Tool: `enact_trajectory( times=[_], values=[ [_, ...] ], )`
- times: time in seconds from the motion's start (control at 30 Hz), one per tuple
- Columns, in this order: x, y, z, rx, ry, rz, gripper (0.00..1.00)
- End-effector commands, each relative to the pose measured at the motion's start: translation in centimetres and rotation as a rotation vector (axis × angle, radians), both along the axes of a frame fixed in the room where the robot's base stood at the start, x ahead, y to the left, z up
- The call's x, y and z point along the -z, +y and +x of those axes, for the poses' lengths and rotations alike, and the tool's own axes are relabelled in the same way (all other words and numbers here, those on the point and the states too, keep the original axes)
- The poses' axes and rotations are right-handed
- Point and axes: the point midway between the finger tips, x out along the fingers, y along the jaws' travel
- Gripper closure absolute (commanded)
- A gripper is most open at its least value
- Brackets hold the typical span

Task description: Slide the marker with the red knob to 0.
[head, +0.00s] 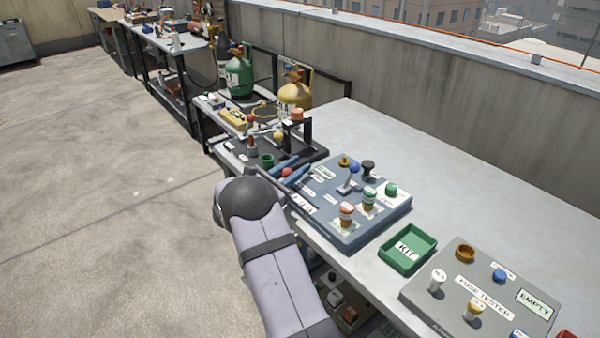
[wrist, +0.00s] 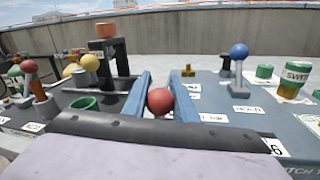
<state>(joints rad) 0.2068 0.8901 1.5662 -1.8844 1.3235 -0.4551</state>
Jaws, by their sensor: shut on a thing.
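The red knob (wrist: 160,101) of the marker sits between the two blue fingers of my gripper (wrist: 160,94) in the wrist view. My gripper is shut on the knob. In the head view the red knob (head: 287,172) shows between the blue fingertips at the left edge of the blue-grey panel (head: 345,240). A white label with a 6 (wrist: 277,147) shows at the lower right of the wrist view. The 0 mark cannot be made out, and the marker's body and part of its scale are hidden behind my gripper.
A lever with a blue knob (wrist: 239,52) stands right of my gripper, with several capped cylinders beyond. On the left, a black board holds a green cup (wrist: 84,103) and a post with an orange top (wrist: 106,31).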

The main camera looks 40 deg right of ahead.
Motion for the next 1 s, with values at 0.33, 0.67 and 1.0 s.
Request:
enact_trajectory(
  times=[0.33,0.67,1.0],
  values=[
    [-0.3,0.2,0.5,-0.013,-0.004,-0.001,0.56],
    [-0.2,0.2,0.3,-0.009,-0.003,0.0,0.56],
    [-0.1,3.8,-0.3,-0.011,-0.003,0.0,0.56]
  ],
)
